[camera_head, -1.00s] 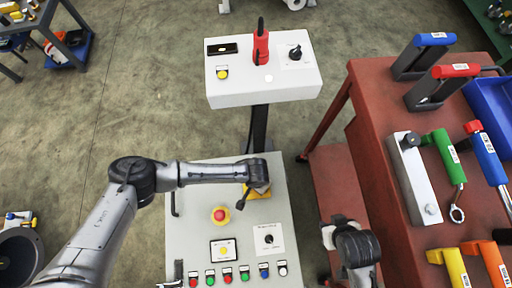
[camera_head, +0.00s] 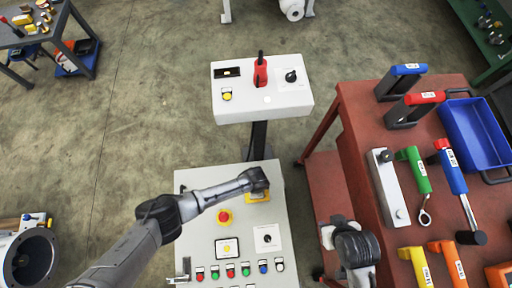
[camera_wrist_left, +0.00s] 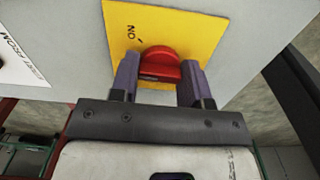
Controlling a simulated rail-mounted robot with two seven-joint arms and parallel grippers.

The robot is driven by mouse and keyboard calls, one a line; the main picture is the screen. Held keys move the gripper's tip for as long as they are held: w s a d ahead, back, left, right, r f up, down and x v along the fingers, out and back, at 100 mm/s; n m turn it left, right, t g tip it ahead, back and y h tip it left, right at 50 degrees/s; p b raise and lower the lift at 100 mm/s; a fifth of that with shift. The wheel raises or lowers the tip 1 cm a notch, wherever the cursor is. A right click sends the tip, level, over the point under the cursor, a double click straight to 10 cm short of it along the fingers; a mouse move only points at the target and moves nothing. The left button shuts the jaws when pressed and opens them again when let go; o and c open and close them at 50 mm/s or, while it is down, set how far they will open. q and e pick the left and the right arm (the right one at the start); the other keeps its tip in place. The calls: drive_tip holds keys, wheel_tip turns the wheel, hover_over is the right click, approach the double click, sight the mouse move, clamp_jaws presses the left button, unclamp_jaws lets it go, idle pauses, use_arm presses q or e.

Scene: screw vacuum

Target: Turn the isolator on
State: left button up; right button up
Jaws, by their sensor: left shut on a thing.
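The isolator is a red rotary knob (camera_wrist_left: 160,64) on a yellow plate (camera_wrist_left: 205,35) marked "ON", seen in the left wrist view. The plate's edge also shows in the head view (camera_head: 262,198) on the grey control cabinet (camera_head: 190,230). My left gripper (camera_wrist_left: 158,82) has one finger on each side of the knob and is shut on it. In the head view my left wrist (camera_head: 255,180) covers the knob. My right gripper (camera_head: 340,240) is at the lower right beside the red bench; its fingers cannot be made out.
A red emergency button (camera_head: 224,216) and a row of coloured buttons (camera_head: 231,270) sit on the cabinet. A white control box (camera_head: 262,100) with a red handle (camera_head: 260,72) stands behind. The red bench (camera_head: 360,110) at right holds tools and a blue tray (camera_head: 475,135).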

use_arm(q)
drive_tip(key=m, duration=0.2)
drive_tip(key=shift+d+m, duration=0.1)
drive_tip(key=shift+m, duration=0.3)
drive_tip(key=m, duration=0.3)
drive_tip(key=shift+r, duration=0.1)
drive_tip(key=shift+m, duration=1.5)
drive_tip(key=o, duration=0.7)
drive_tip(key=shift+c, duration=0.2)
drive_tip(key=shift+o, duration=1.3)
drive_tip(key=shift+p, duration=0.3)
